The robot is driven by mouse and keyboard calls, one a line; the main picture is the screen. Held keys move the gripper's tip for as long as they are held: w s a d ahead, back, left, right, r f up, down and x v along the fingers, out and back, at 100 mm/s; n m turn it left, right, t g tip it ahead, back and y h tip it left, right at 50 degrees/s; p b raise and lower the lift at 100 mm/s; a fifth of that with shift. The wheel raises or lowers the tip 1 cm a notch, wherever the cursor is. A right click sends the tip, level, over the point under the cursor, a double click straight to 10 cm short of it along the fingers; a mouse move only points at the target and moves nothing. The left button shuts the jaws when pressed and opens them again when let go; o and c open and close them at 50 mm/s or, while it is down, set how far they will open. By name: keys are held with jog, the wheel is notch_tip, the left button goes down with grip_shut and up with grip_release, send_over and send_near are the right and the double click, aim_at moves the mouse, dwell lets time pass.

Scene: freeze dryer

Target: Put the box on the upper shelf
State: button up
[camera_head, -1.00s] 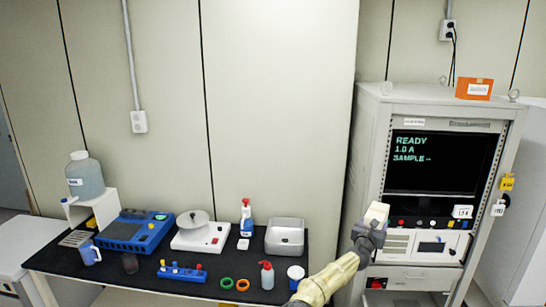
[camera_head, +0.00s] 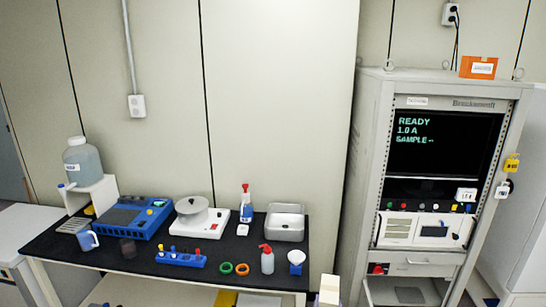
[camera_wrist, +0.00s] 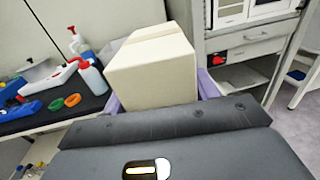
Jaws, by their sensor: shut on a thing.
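The cream-white box (camera_wrist: 150,65) fills the middle of the wrist view. My gripper (camera_wrist: 160,92) is shut on it, with a purple finger on each side. In the head view only the top of the box (camera_head: 329,290) shows at the bottom edge, right of the table, and the gripper is barely in view. The grey cabinet (camera_head: 372,150) stands to the right of it. A lower recess with a shelf (camera_head: 405,292) shows under its drawer, and also in the wrist view (camera_wrist: 240,78). I cannot tell which surface is the upper shelf.
A black table (camera_head: 215,262) at left holds a blue device, a white balance, bottles, rings and a grey basin (camera_head: 285,223). A lower shelf under it holds papers (camera_head: 258,299). An orange box (camera_head: 478,67) sits on the cabinet top. Floor shows right of the cabinet.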

jog(key=s+a+n+y+b, duration=0.2)
jog(key=s+a+y+b, duration=0.1)
jog(key=s, duration=1.1)
jog(key=shift+s+a+r+n+t+y, duration=0.15)
jog(key=shift+s+a+n+t+y, duration=0.25)
jog(key=shift+y, duration=0.3)
jog(key=shift+w, duration=0.1)
jog(key=s+f, duration=0.4)
jog(key=f, duration=0.1)
jog(key=shift+s+f, duration=0.15)
jog(key=shift+f, duration=0.05)
